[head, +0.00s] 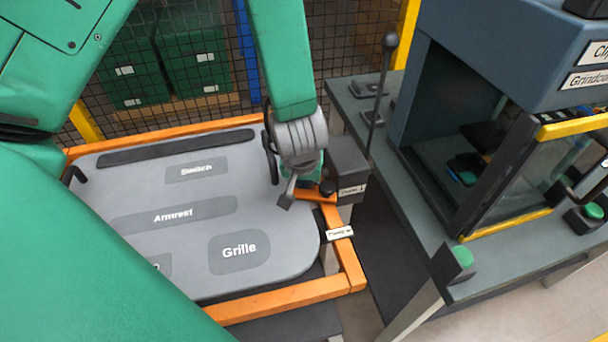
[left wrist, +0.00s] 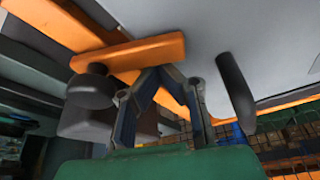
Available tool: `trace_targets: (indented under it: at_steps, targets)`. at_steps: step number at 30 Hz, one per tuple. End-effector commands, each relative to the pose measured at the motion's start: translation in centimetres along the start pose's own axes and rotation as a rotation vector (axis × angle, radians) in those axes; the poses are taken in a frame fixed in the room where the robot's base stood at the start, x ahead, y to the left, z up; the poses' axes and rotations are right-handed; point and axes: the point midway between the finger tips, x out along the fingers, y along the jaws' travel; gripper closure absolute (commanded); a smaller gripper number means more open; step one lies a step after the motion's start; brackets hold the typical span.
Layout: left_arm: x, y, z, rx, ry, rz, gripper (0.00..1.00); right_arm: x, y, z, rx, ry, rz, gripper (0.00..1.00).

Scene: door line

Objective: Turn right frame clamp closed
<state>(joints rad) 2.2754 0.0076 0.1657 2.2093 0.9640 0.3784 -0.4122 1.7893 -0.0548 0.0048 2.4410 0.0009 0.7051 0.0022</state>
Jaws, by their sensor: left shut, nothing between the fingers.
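The frame clamp, an orange lever (head: 315,195) with a black knob (head: 327,187), sits at the right end of the door panel (head: 285,235), by the orange frame (head: 348,265). In the left wrist view the lever (left wrist: 140,50) lies across the frame, with its round black knob (left wrist: 92,88) at the left end. My left gripper (head: 288,196) is at the lever's left end, shut and empty. In the left wrist view its fingertips (left wrist: 160,72) meet at the lever's edge; I cannot tell whether they touch it. My right gripper is not in view.
A dark grey box (head: 347,165) with a label stands just right of the lever. A black handle (left wrist: 235,88) sticks out from the panel near my fingers. A bench (head: 425,245) with a machine stands to the right. A mesh fence (head: 335,50) is behind.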

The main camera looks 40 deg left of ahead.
Motion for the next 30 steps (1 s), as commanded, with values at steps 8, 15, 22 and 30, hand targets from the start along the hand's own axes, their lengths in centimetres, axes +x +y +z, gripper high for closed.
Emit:
trace_targets:
  at_steps: [8,15,22,30]
  targets:
    - [-0.2,-0.2,0.1,-0.024,-0.001,-0.008,1.0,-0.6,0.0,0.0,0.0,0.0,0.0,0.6]
    - [-0.9,-0.6,1.4,-0.131,-0.004,-0.048,1.0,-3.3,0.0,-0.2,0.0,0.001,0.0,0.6]
    - [-0.8,-0.6,2.1,-0.131,-0.001,-0.045,1.0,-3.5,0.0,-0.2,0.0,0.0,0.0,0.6]
    - [-0.7,-0.6,2.1,-0.131,-0.002,-0.045,1.0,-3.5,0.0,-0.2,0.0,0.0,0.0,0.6]
